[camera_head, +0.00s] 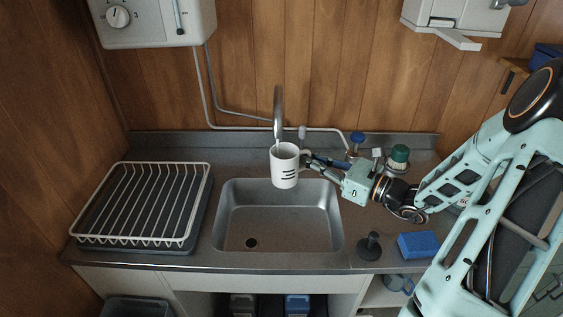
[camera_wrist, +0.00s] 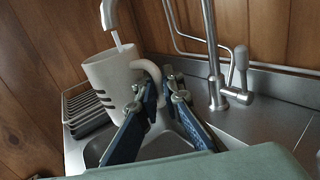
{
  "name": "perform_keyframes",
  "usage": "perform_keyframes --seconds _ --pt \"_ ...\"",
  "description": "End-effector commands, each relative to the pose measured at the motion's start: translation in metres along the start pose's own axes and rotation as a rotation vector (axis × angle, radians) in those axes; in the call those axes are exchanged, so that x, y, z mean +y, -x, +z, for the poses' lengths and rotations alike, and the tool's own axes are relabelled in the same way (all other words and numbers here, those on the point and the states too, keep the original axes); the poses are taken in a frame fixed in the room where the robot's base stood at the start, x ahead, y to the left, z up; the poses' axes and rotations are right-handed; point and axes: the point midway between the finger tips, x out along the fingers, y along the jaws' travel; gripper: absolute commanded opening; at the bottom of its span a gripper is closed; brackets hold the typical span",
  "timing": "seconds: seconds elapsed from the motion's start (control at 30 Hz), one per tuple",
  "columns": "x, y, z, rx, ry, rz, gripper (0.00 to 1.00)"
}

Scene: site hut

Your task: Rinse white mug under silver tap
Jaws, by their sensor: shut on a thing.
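The white mug (camera_head: 285,166) with dark stripes hangs upright, or nearly so, above the back of the steel sink (camera_head: 225,220). It also shows in the wrist view (camera_wrist: 112,88). My gripper (camera_head: 309,161) comes from the right and is shut on the mug's handle; its fingers also show in the wrist view (camera_wrist: 160,90). The silver tap (camera_head: 278,108) arches over the mug, its spout (camera_wrist: 107,14) just above the rim. A pale strand, which looks like water, runs from spout to mug. The mug's inside is hidden.
A white wire dish rack (camera_head: 135,239) stands left of the sink. Right of it are a blue sponge (camera_head: 418,245), a dark knobbed plug (camera_head: 369,246) and a green-capped container (camera_head: 398,158). The basin below is empty.

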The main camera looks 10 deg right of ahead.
Motion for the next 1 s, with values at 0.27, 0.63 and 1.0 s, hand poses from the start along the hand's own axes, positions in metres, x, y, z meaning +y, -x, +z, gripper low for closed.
perform_keyframes --seconds 0.27,0.63,1.0 --pt "0.016 0.015 0.002 -0.002 -0.001 -0.001 0.0" --pt "0.036 0.034 0.002 -0.002 -0.001 -0.001 0.0" --pt "0.047 0.043 0.002 -0.004 0.0 0.0 0.0"
